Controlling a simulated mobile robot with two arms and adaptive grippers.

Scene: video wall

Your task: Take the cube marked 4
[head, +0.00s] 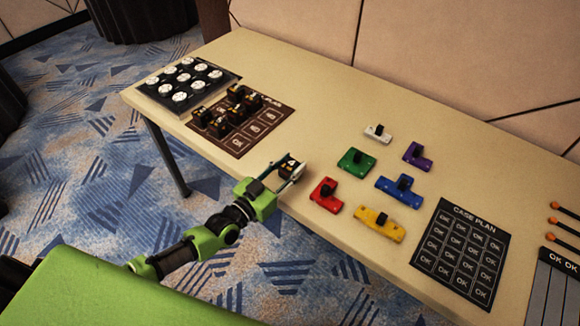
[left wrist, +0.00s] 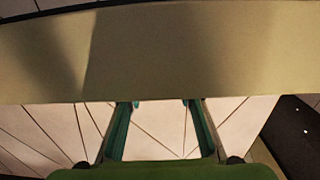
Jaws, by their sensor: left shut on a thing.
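My left gripper (head: 292,174) is over the front edge of the table, shut on a small dark cube (head: 287,166) with a pale mark on it. The mark is too small to read. In the left wrist view the two teal fingers (left wrist: 161,104) stand apart, and the cube cannot be made out there. Several similar dark cubes (head: 235,93) sit on a brown printed mat (head: 232,146) to the left of the gripper; their numbers cannot be read. My right gripper is not in view.
A black tray of white round pieces (head: 187,80) is at the table's left end. Several coloured blocks, such as a green one (head: 356,163) and a red one (head: 324,195), lie right of the gripper. A black case plan sheet (head: 459,253) is farther right. The table's back strip is clear.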

